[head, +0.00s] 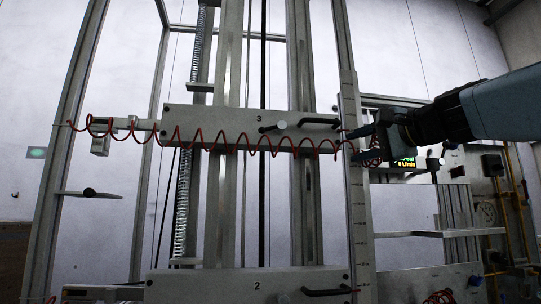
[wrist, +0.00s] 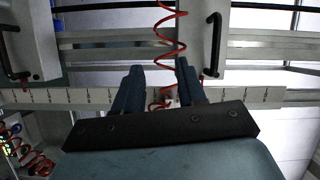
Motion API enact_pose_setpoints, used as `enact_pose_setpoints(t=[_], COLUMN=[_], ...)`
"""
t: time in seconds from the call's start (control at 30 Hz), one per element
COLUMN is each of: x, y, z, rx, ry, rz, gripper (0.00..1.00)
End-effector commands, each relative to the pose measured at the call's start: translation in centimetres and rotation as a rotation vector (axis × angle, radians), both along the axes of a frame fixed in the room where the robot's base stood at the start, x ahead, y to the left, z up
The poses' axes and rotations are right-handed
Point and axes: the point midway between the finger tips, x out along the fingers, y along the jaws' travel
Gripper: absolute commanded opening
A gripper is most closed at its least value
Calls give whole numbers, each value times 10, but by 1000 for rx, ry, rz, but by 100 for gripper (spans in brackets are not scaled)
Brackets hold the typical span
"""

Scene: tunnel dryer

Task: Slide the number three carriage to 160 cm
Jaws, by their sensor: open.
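The number three carriage (head: 235,122) is a pale plate marked 3 across the uprights in the head view, with a black bar handle (head: 318,121) at its right end and a small lever (head: 273,127) beside it. In the wrist view a plate at right, which appears to be this carriage, carries a black handle (wrist: 213,45). A graduated scale (head: 357,205) stands upright at right; its figures are too small to read. My gripper (head: 361,142) is open and empty, right of the handle and apart from it. Its fingers also show in the wrist view (wrist: 158,72), over the scale.
The number two carriage (head: 215,287) with its own handle (head: 327,291) is below. A red coiled hose (head: 220,140) hangs across carriage three and reaches near my fingers. A panel with a green display (head: 404,163) and pipes (head: 510,185) stand at right.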

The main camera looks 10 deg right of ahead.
Motion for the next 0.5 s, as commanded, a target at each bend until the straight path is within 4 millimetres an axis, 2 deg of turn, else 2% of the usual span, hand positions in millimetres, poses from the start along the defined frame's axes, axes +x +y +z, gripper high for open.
enact_pose_setpoints(t=[0.03, 0.1, 0.2, 0.37, 0.5], x=[-4, -9, -14, -9, 8], y=[-7, -12, -17, -16, -9], z=[22, 45, 64, 73, 76], rx=[47, 100, 146, 165, 163], ry=[-38, -79, -115, -130, -128], rz=[-7, -7, -6, -5, -5], gripper=[40, 40, 40, 40, 40])
